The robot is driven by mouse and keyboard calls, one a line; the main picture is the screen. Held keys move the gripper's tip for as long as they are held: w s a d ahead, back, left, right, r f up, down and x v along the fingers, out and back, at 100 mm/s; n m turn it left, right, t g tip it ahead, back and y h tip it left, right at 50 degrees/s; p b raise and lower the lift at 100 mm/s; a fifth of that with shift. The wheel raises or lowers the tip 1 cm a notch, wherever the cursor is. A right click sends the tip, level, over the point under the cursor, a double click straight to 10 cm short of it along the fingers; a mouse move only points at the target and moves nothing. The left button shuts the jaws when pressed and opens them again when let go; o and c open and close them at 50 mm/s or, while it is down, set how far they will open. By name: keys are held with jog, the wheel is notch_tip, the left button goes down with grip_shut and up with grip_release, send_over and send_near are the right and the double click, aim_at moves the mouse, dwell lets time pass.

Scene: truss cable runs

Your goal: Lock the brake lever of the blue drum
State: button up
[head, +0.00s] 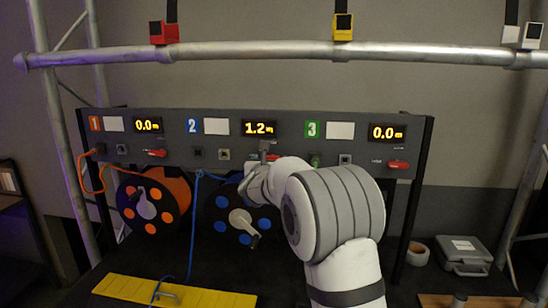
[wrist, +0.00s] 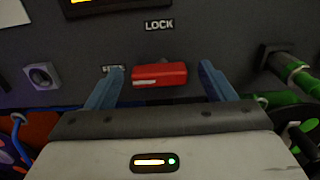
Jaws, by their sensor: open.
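The blue drum (head: 243,218), with blue spots and a pale crank, hangs under panel section 2, partly behind my arm. Its brake lever (wrist: 159,75) is a red bar lying about horizontal in the wrist view, below the LOCK label (wrist: 159,26). A smaller label left of the lever is partly covered by a finger. In the head view the lever is mostly hidden by my arm. My gripper (wrist: 161,69) is open, its two blue fingers on either side of the lever. A small gap shows at each end; I cannot tell the depth. It also shows in the head view (head: 265,153).
The orange drum (head: 153,201) hangs to the left. Red levers also sit under displays 1 (head: 155,153) and 3 (head: 397,165). A green plug (wrist: 290,67) sticks out right of my fingers. A blue cable (head: 194,220) hangs to the yellow board (head: 180,293).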

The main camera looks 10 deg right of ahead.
jog(key=shift+w, duration=0.1)
jog(key=shift+c, duration=0.4)
jog(key=c, duration=0.9)
jog(key=shift+o, duration=0.5)
jog(key=shift+d, duration=0.3)
jog(key=shift+a+f, duration=0.1)
jog(key=shift+a, duration=0.15)
jog(key=shift+c, duration=0.5)
jog(key=shift+d+f+m+b, duration=0.1)
jog(key=shift+d+m+b, duration=0.05)
jog(key=shift+m+b, duration=3.35)
jog(key=shift+d+m+b, duration=0.1)
jog(key=shift+m+b, duration=2.4)
jog(key=shift+b, duration=1.9)
jog(key=shift+d+f+m+b, duration=0.1)
jog(key=shift+d+m+b, duration=0.05)
jog(key=shift+m+b, duration=3.35)
jog(key=shift+n+b, duration=0.4)
jog(key=shift+b, duration=0.1)
